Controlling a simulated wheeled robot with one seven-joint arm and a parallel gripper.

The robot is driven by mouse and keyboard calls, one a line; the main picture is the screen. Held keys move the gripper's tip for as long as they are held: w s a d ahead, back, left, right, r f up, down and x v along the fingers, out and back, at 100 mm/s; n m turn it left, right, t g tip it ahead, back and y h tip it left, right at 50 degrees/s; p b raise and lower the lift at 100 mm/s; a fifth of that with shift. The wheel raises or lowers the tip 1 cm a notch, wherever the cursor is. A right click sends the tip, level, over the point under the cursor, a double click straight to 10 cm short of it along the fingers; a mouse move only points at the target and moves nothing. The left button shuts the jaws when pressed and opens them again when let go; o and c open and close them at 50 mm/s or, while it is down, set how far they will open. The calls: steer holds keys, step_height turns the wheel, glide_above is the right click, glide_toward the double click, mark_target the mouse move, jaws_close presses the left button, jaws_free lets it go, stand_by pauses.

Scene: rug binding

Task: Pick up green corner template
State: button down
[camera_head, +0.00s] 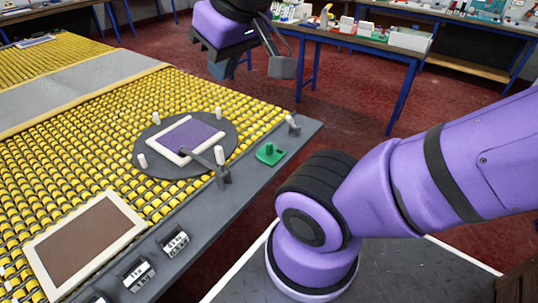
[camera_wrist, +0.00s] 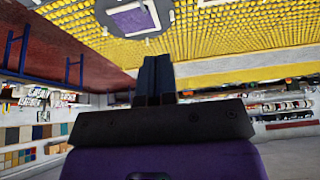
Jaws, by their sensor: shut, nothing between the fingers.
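The green corner template (camera_head: 269,153) lies on the dark grey border of the roller table, near its right edge, with a small raised part on top. I cannot make it out in the wrist view. My gripper (camera_wrist: 156,80) is shut and empty, its two dark fingers together in the wrist view. In the head view my gripper (camera_head: 225,68) is up at the top, beyond the template and apart from it.
A round grey turntable (camera_head: 145,148) with white pegs holds a purple, white-edged rug (camera_head: 205,133). A brown rug (camera_head: 88,243) lies at lower left. Labelled weights (camera_head: 175,242) and a small lever (camera_head: 222,170) stand on the border. Benches with bins (camera_head: 410,38) stand behind.

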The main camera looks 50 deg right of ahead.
steer(key=c, duration=1.4)
jaws_free()
steer(key=shift+w, duration=0.1)
steer(key=o, duration=0.5)
steer(key=shift+w+d+f, duration=0.1)
steer(key=shift+w+d, duration=0.2)
steer(key=shift+w, duration=0.25)
steer(key=shift+w+d+f, duration=0.1)
steer(key=shift+w+d, duration=0.15)
steer(key=shift+w, duration=0.3)
steer(key=w+d+f+g+h, duration=0.1)
steer(key=w+d+f+g, duration=0.15)
steer(key=w+d, duration=0.4)
steer(key=g+y, duration=0.1)
steer(key=g, duration=0.2)
glide_above(270, 144)
step_height(270, 144, down, 34)
steer(key=shift+r, duration=0.1)
steer(key=shift+w+f, duration=0.1)
steer(key=shift+f, duration=5.35)
